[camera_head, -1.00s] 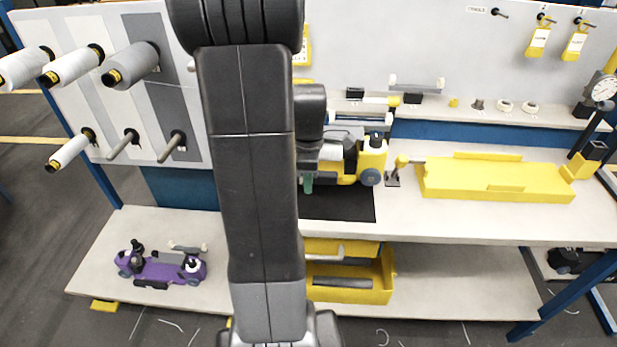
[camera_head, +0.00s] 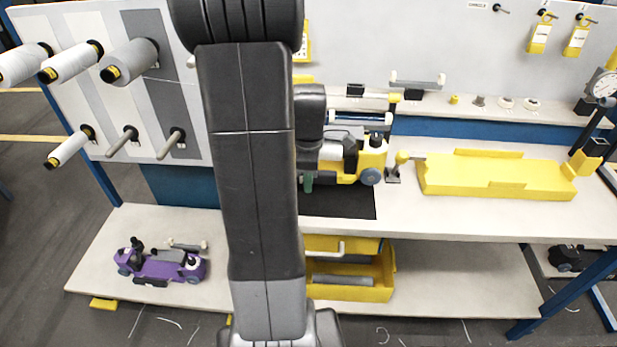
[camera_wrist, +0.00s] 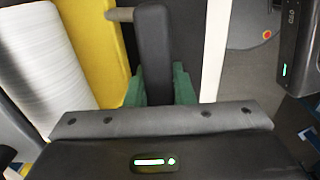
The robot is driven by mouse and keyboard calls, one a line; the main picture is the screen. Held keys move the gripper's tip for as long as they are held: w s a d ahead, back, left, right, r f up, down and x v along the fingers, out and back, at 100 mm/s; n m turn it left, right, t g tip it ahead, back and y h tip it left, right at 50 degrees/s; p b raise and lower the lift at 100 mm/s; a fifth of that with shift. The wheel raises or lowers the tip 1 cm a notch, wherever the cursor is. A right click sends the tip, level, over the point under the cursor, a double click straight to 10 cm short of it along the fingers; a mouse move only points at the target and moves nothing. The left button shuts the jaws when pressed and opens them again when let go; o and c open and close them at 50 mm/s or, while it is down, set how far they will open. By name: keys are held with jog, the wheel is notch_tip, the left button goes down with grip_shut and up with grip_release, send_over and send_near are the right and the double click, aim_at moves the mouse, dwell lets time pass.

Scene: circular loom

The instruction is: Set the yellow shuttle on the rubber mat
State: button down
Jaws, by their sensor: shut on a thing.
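The yellow shuttle (camera_head: 372,158) is upright at the back of the black rubber mat (camera_head: 345,206) on the bench; I cannot tell whether it touches the mat. Its left part is hidden behind my arm. My gripper is mostly hidden in the head view, where a green fingertip (camera_head: 307,181) shows at the shuttle's left part. In the wrist view my gripper (camera_wrist: 158,86) has its green pads shut on a dark upright bar of the shuttle. The shuttle's yellow body (camera_wrist: 92,50) and a pale ribbed roll (camera_wrist: 48,65) lie left of the bar.
A yellow cradle (camera_head: 495,177) lies on the bench to the right, beside a small post (camera_head: 393,172). A purple shuttle (camera_head: 162,265) and a yellow bin (camera_head: 378,280) are on the lower shelf. Thread spools (camera_head: 130,62) stick out at upper left. The bench front at right is clear.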

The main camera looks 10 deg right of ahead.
jog(key=shift+f+b, duration=0.35)
jog(key=shift+f, duration=0.25)
dwell(0.5)
jog(key=c, duration=1.2)
grip_release()
jog(key=shift+o, duration=0.2)
notch_tip(320, 180, up, 14)
jog(key=shift+p, duration=0.4)
jog(key=shift+f, duration=0.15)
